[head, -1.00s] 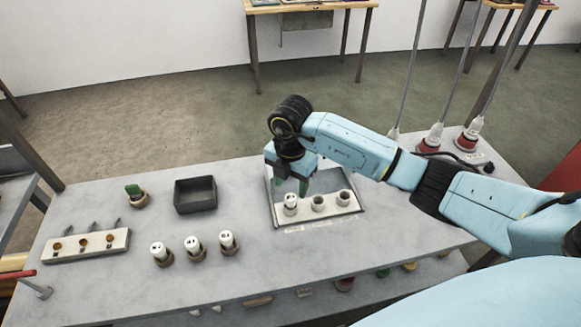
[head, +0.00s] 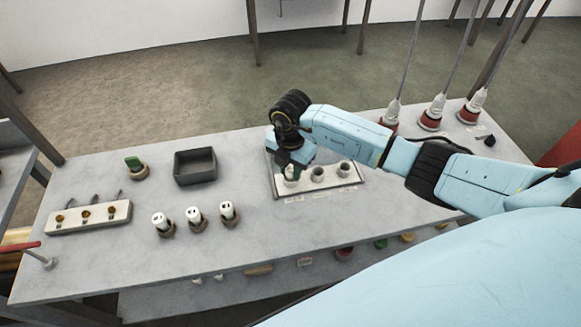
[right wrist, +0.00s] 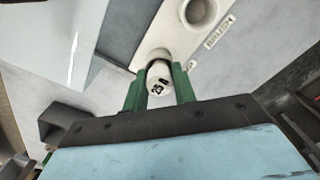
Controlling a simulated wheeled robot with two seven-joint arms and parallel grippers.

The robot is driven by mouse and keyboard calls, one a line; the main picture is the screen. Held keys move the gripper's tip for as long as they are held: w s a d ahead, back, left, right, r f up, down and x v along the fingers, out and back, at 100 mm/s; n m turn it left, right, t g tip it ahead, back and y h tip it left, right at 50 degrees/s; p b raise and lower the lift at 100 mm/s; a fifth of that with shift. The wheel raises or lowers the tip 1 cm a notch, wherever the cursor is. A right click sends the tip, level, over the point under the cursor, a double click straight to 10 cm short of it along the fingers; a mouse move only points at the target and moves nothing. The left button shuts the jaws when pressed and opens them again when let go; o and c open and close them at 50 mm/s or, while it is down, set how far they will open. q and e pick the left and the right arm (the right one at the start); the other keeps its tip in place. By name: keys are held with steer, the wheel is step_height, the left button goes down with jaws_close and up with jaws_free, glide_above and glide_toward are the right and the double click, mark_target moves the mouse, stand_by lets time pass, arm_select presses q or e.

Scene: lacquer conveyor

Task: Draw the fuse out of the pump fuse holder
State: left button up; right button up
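The fuse holder strip (head: 331,184) is a pale block with three round sockets in a recessed panel. A white fuse (head: 291,174) sits at its left socket; the other two sockets look empty. My right gripper (head: 291,170) is down over that fuse. In the right wrist view, the fuse cap (right wrist: 159,78), marked 25 A, lies between the green fingers of my right gripper (right wrist: 160,88), one on each side. I cannot tell whether they press on it. My left gripper is not in view.
To the left, three white fuses (head: 193,215) stand in round holders. Red-based plugs (head: 431,120) stand at the back right.

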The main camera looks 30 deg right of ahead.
mark_target(291, 167)
jaws_close()
steer(key=shift+r+p, duration=2.65)
steer(key=shift+r, duration=0.35)
step_height(291, 167, up, 3)
steer(key=p, duration=0.3)
